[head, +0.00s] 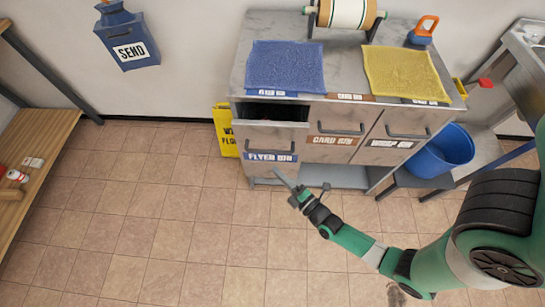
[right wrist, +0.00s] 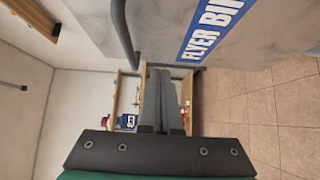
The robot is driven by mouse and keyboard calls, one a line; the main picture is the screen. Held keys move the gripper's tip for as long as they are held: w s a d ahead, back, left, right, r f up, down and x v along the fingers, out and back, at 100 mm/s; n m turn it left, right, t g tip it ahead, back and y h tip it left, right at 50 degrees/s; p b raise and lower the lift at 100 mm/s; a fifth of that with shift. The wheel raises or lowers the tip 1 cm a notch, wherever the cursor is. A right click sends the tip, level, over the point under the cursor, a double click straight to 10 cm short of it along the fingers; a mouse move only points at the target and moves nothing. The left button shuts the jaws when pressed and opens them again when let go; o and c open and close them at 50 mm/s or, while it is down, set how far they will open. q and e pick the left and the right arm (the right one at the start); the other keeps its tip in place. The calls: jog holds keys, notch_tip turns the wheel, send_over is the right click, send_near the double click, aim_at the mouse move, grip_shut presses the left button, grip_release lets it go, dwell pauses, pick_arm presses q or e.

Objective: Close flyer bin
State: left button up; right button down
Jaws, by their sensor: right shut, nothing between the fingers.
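The flyer bin (head: 270,135) is the left bin of the grey cabinet. It stands out from the cabinet front, with a dark gap open at its top. Its handle and blue "FLYER BIN" label (head: 270,157) face forward. My right gripper (head: 282,178) is shut and empty, just below and in front of the bin. In the right wrist view, the bin's front with its label (right wrist: 210,28) and dark handle (right wrist: 123,35) is close beside my shut fingers (right wrist: 163,85). I cannot tell whether they touch it. My left gripper is not in view.
The card bin (head: 335,136) and the bin right of it (head: 392,140) look flush. Blue (head: 286,65) and yellow (head: 405,75) mats lie on top. A yellow floor sign (head: 224,130) stands left, a blue bucket (head: 445,150) right. The tiled floor in front is clear.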

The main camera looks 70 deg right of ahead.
aim_at(273, 156)
jog(key=w+d+b, duration=0.1)
jog(key=w+d, duration=0.3)
jog(key=shift+w+d+r, duration=0.1)
jog(key=shift+w+d, duration=0.35)
jog(key=shift+d, duration=0.2)
